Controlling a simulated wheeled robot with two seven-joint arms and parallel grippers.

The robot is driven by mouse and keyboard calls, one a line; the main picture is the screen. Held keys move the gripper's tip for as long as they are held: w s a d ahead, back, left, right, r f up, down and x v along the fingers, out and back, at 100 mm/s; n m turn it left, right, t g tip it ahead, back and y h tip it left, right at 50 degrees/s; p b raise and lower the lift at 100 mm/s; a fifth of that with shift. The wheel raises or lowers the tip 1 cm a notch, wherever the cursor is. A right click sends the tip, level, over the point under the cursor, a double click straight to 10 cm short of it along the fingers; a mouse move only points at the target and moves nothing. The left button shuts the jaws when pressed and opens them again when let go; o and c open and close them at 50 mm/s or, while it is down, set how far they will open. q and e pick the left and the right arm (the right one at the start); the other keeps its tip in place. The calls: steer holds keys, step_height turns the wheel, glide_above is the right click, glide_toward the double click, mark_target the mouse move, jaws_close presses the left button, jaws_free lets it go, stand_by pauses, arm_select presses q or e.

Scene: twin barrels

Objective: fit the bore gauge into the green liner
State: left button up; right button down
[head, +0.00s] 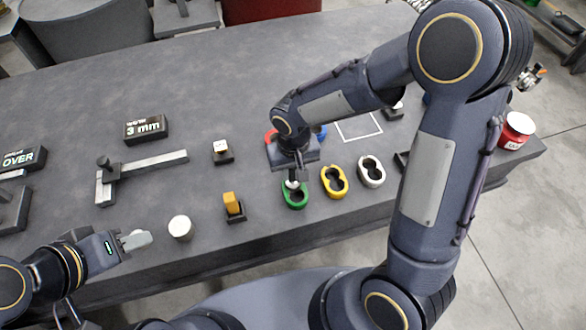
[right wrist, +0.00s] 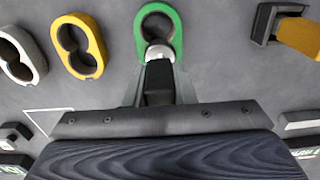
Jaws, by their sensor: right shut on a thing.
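The green liner (head: 296,203) stands near the table's front edge, a ring-like piece with two joined bores; it also shows at the top of the right wrist view (right wrist: 177,22). My right gripper (head: 295,176) points down over it, shut on the bore gauge (head: 292,184). In the right wrist view the gauge (right wrist: 158,53) shows a pale rounded end at the liner's nearer bore, below a dark part between the fingers. I cannot tell whether that end is inside the bore or just above it. My left gripper (head: 136,240) is at the lower left, away from the liner; its finger gap is unclear.
A yellow liner (head: 334,194) and a white liner (head: 371,182) stand right of the green one. An orange block (head: 230,202) on a dark holder and a white cylinder (head: 180,228) stand left. A red can (head: 516,130) is at the far right. The table's middle back is clear.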

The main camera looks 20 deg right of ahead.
steer(key=shift+f+b, duration=0.35)
steer(key=shift+f, duration=0.15)
steer(key=c, duration=1.1)
jaws_free()
step_height(320, 180, up, 8)
steer(key=shift+s+f, duration=0.1)
steer(key=shift+f, duration=0.1)
steer(key=shift+r, duration=0.15)
